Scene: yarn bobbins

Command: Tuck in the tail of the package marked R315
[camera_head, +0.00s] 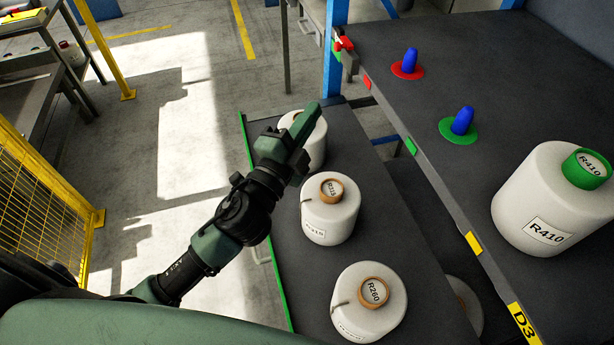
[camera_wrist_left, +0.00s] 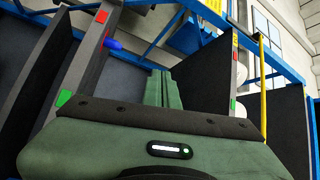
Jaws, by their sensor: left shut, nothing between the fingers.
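The package marked R315 (camera_head: 318,223) is a white yarn bobbin with an orange-brown core, standing upright in the middle of the lower dark shelf. A short dark tail (camera_head: 307,202) shows at its left upper edge; its loose end is too small to make out. My left gripper (camera_head: 304,122) is shut and empty, above and beyond R315, in front of the rear white package (camera_head: 316,146), which it partly hides. Its green fingers also show together in the left wrist view (camera_wrist_left: 159,88). My right gripper is not in view.
The R260 package (camera_head: 385,318) stands nearest on the lower shelf. A higher dark table on the right holds the large R410 package (camera_head: 535,205) and two blue pegs (camera_head: 410,61) on red and green discs. A yellow mesh fence (camera_head: 50,190) is at left.

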